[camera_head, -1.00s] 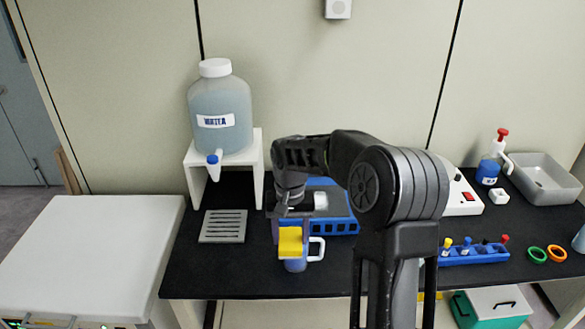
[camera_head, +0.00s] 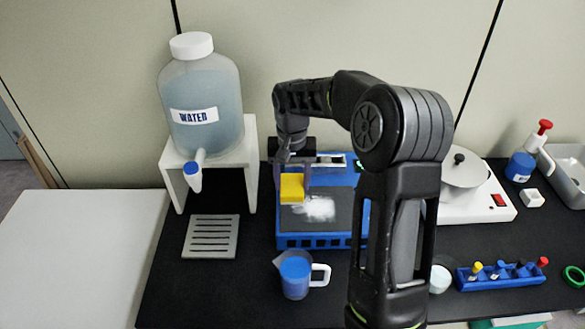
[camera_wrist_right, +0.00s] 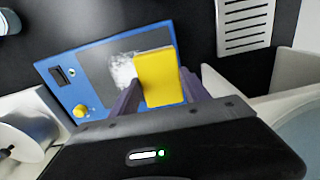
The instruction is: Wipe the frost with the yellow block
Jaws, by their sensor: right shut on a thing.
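The yellow block (camera_head: 291,188) is held in my right gripper (camera_head: 291,178), whose fingers are shut on it. In the head view it is over the left part of the blue freeze dryer's dark top, beside the white frost patch (camera_head: 316,208). The wrist view shows the block (camera_wrist_right: 157,76) between the fingers, overlapping one edge of the frost (camera_wrist_right: 124,70). I cannot tell whether the block touches the surface. The blue freeze dryer (camera_head: 309,241) stands on the black bench, partly hidden by my right arm. My left gripper does not show.
A mug with blue liquid (camera_head: 296,276) stands in front of the dryer. A water bottle (camera_head: 203,112) sits on a white stand (camera_head: 250,165) at left, with a slotted plate (camera_head: 211,237) before it. A white device (camera_head: 487,205) and tube rack (camera_head: 500,276) are at right.

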